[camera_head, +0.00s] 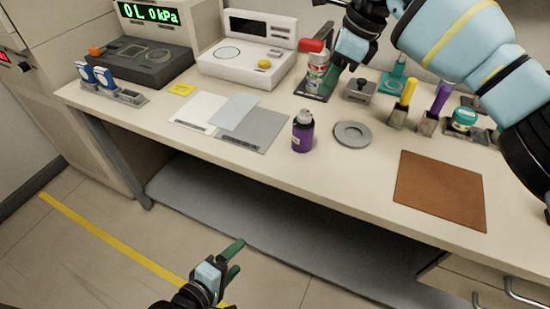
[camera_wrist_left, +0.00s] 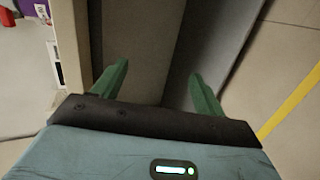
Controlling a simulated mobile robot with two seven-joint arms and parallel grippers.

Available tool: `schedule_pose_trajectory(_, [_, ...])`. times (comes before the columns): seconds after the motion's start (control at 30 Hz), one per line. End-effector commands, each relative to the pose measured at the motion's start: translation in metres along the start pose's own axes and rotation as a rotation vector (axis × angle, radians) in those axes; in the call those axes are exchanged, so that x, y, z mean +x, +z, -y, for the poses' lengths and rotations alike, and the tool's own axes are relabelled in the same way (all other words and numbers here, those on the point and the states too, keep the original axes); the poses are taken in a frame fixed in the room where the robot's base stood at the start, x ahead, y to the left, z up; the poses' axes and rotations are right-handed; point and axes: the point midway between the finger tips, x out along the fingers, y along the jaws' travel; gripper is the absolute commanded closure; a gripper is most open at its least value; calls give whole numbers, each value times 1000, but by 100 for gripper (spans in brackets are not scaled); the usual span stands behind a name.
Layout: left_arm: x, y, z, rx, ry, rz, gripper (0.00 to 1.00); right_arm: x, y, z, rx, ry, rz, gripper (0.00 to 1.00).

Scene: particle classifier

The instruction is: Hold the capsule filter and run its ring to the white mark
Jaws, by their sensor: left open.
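The likely capsule filter (camera_head: 316,70), with a red top and a pale body, stands upright on a dark base (camera_head: 314,92) at the back of the table. My right gripper (camera_head: 331,76) is beside it, with green fingers close to its right side. I cannot tell whether they touch or grip it. The ring and white mark are too small to make out. My left gripper (camera_head: 236,260) is open and empty, low in front of the table over the floor. Its two spread fingers show in the left wrist view (camera_wrist_left: 160,88).
A purple bottle (camera_head: 302,133) and a grey disc (camera_head: 352,134) stand near the front edge. Flat sheets (camera_head: 254,128) lie left, a brown mat (camera_head: 440,188) right. Two instruments (camera_head: 246,52) (camera_head: 140,62) stand at the back left. Several small tools crowd the back right.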

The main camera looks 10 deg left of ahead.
Motion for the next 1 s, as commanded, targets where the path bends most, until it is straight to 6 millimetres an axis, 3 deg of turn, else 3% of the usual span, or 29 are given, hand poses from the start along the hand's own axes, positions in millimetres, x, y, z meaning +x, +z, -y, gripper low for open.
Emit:
schedule_pose_trajectory(0.03, [11,-4,-22,-78,43,12,28,0,0,0,0,0,0,64])
schedule_pose_trajectory(0.2, [38,-10,-91,-377,160,85,28,0,0,0,0,0,0,64])
schedule_pose_trajectory(0.4, [56,-14,-177,-714,264,224,28,0,0,0,0,0,0,64])
schedule_pose_trajectory(0.5, [62,-13,-215,-882,293,304,28,0,0,0,0,0,0,64])
schedule_pose_trajectory(0.6, [70,-10,-241,-1057,303,367,28,0,0,0,0,0,0,64])
schedule_pose_trajectory(0.8, [94,-1,-247,-1371,285,396,28,0,0,0,0,0,0,64])
schedule_pose_trajectory(1.0, [105,4,-242,-1495,274,390,28,0,0,0,0,0,0,64])
